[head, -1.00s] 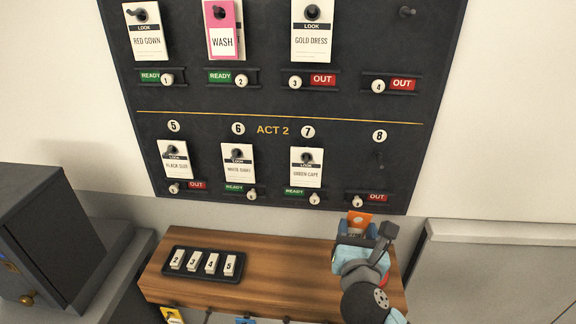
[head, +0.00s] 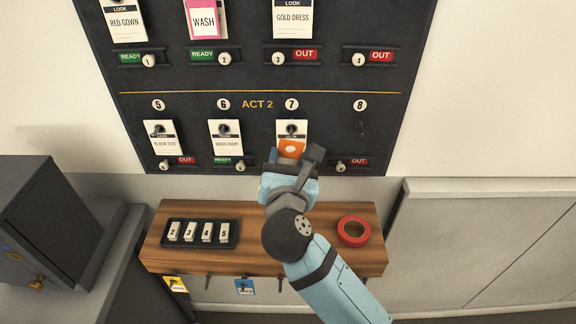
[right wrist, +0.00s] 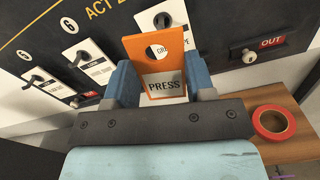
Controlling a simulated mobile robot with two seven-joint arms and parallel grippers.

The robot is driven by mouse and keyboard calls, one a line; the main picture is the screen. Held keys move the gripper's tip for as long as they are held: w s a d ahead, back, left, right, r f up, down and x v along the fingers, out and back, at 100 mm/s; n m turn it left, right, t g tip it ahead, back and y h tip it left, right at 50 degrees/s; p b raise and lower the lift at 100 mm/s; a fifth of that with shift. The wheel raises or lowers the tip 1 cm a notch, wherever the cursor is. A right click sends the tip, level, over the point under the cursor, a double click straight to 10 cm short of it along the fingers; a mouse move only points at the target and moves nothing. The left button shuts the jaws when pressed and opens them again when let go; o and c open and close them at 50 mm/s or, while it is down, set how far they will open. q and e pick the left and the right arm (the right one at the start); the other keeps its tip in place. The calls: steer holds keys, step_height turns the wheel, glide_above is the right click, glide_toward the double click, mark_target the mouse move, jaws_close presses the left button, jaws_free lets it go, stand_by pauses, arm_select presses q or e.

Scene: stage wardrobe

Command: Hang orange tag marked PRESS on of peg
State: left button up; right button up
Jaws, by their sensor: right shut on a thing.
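The orange tag (head: 291,149) has a round hole near its top, and PRESS reads on its lower part in the right wrist view (right wrist: 163,86). My right gripper (head: 289,160) is shut on it, with blue fingers on both side edges. The tag is upright in front of the white card (head: 301,132) under number 7. The peg (head: 291,128) of number 7 shows just above the tag's top edge, and part of the card shows through the tag's hole. I cannot tell the gap between tag and card. My left gripper is not in view.
The dark board (head: 250,75) has other pegs with cards; peg 8 (head: 361,126) is bare. Below, a wooden shelf (head: 265,250) bears a black tray (head: 176,244) of numbered pieces and a red tape roll (head: 354,231). Tags hang at its front edge.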

steer(key=shift+w+f, duration=0.15)
steer(key=shift+w, duration=1.15)
steer(key=shift+w+f+b, duration=0.15)
steer(key=shift+w+b, duration=0.15)
steer(key=shift+w, duration=0.75)
steer(key=shift+w+f+b, duration=0.15)
steer(key=shift+w+b, duration=0.15)
steer(key=shift+w, duration=0.7)
steer(key=o, duration=1)
